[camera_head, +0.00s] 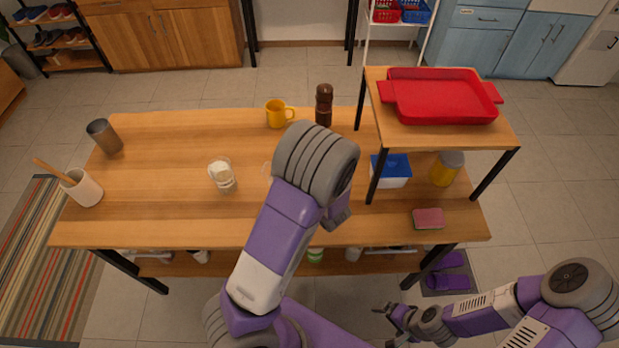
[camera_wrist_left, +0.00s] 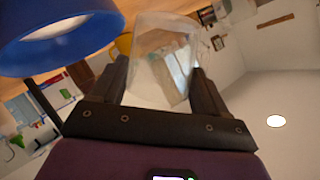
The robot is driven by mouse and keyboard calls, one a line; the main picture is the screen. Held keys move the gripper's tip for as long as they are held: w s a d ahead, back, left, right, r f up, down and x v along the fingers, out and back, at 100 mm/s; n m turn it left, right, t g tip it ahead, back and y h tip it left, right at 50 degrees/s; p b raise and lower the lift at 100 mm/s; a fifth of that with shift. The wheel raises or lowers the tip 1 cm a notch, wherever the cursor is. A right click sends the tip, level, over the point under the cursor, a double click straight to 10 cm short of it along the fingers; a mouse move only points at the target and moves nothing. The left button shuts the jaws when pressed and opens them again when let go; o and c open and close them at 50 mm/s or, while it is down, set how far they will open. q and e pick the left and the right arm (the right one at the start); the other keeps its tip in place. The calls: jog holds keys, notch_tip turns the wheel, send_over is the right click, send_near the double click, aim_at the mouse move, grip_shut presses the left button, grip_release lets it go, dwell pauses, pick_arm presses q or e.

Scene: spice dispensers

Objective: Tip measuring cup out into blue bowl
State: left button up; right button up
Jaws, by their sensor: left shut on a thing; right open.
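The clear measuring cup (camera_wrist_left: 165,45) is between the fingers of my left gripper (camera_wrist_left: 157,70), which is shut on it. It looks tilted in the strongly rolled left wrist view; its contents cannot be made out. The blue bowl (camera_wrist_left: 88,38), with a pale inside, is at the upper left of that view, close beside the cup. In the head view my left arm covers the bowl and most of the gripper. My right gripper (camera_head: 389,312) is open and empty, low in front of the table.
The wooden table (camera_head: 150,220) holds a clear jar with white contents (camera_head: 222,174), yellow mug (camera_head: 277,114), brown mill (camera_head: 324,104), dark cup (camera_head: 103,136) and white utensil pot (camera_head: 83,188). The raised shelf (camera_head: 440,137) at right carries a red tray (camera_head: 440,97). The table's front left is clear.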

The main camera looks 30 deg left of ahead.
pick_arm(q)
jog(key=shift+s+a+f+n+h+b, duration=0.3)
jog(key=shift+s+a+f+n+b, duration=0.2)
jog(key=shift+s+n+b, duration=0.15)
jog(key=s+f+b, duration=0.1)
jog(key=s+a+n+t+b, duration=0.1)
jog(key=b, duration=0.1)
jog(key=shift+a+f+n+t+h, duration=0.15)
jog(key=shift+f+n+t+h, duration=0.1)
jog(key=shift+f+t+h, duration=0.1)
jog(key=p, duration=0.5)
jog(key=shift+a+r, duration=0.25)
jog(key=shift+r, duration=0.05)
jog(key=shift+s+f+n+p, duration=0.3)
jog(key=shift+f+p, duration=0.1)
jog(key=shift+p, duration=0.85)
jog(key=shift+s+a+f+n+t+h+b, duration=0.2)
jog(key=shift+s+f+n+t+h+b, duration=0.15)
jog(key=shift+b, duration=0.2)
jog(key=shift+s+a+n+t+p, duration=0.25)
jog(key=shift+s+n+t+p, duration=0.1)
jog(key=shift+p, duration=0.7)
notch_tip(320, 180, up, 5)
jog(key=p, duration=0.4)
jog(key=shift+f+p, duration=0.15)
jog(key=shift+p, duration=0.15)
